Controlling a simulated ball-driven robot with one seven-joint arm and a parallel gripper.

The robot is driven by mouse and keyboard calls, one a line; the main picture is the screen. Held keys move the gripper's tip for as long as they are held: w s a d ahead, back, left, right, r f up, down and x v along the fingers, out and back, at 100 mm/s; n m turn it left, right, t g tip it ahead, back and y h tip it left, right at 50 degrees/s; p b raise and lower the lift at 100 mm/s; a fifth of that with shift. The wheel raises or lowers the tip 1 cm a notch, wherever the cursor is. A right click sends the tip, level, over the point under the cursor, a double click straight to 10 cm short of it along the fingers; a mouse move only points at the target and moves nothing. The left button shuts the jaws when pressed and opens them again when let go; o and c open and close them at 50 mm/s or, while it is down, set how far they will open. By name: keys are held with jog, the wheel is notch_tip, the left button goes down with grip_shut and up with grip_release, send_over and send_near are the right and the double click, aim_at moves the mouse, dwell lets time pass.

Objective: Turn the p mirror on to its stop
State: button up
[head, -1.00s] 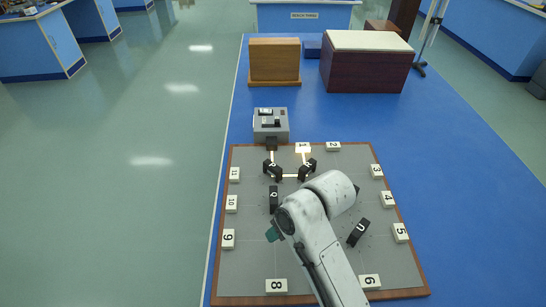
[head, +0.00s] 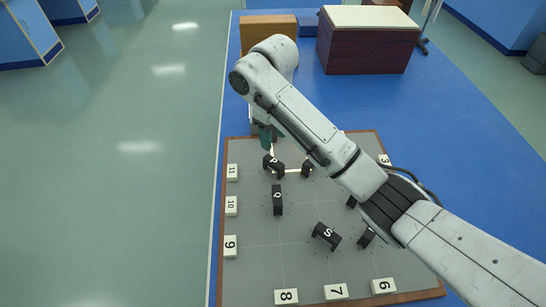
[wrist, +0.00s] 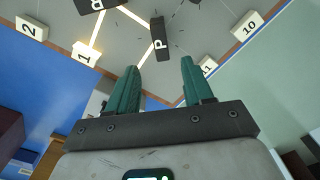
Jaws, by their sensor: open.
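The black p mirror (head: 274,165), marked P, stands upright near the top left of the grey board. A lit beam reaches it from the source side and runs on to the R mirror (head: 307,169). In the wrist view the p mirror (wrist: 158,38) lies ahead of my gripper (wrist: 160,66), roughly between the two spread teal fingers. The fingers are open, empty and apparently apart from the mirror.
The Q mirror (head: 277,199) and S mirror (head: 326,235) stand lower on the board. Numbered cards line the rim, such as card 11 (head: 232,172) and, in the wrist view, card 1 (wrist: 85,54). A wooden box (head: 262,30) and dark chest (head: 362,48) stand behind. My arm hides the grey source.

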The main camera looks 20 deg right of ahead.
jog(key=b, duration=0.3)
send_over(274, 161)
notch_tip(274, 161, down, 5)
jog(key=shift+a+r, duration=0.1)
jog(key=shift+f+p, duration=0.3)
jog(key=shift+f, duration=2)
grip_shut()
